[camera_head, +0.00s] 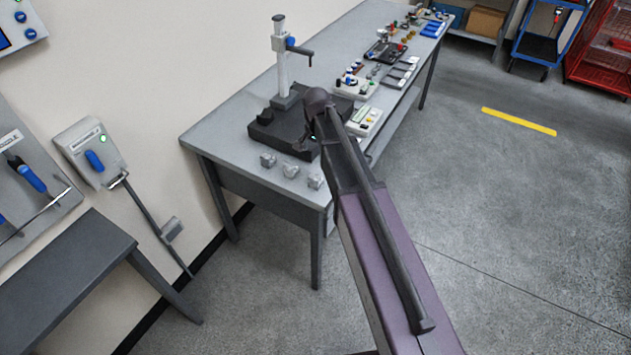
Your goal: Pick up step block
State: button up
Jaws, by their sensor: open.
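Three small grey metal blocks stand in a row near the front left end of the long grey table (222,150): a left block (268,160), a middle block (291,169) and a right block (315,181). They are too small to tell for sure which is the step block. My gripper (302,146) is dark and open, at the end of my arm, and appears just behind the blocks in the picture, over the edge of a black base. Nothing shows between its fingers. Its height above the table is hard to tell, and my wrist hides part of it.
The black base (266,133) carries an upright grey column (281,62) with a side arm, close to my gripper. Devices and small parts (385,52) fill the table's far half. A wall-mounted white box (88,150) is at left.

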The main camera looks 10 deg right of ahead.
aim_at(315, 175)
jog(key=shift+f, duration=0.15)
notch_tip(315, 175, down, 8)
jog(key=b, duration=0.8)
jog(key=shift+f, duration=0.2)
jog(key=shift+f+b, duration=0.1)
jog(key=shift+b, duration=0.3)
jog(key=shift+w+a+f+b, duration=0.1)
jog(key=shift+f+b, duration=1.15)
jog(key=shift+w+a+f+b, duration=0.1)
jog(key=shift+f+b, duration=1.1)
jog(key=shift+f, duration=0.05)
grip_shut()
jog(key=shift+r, duration=0.2)
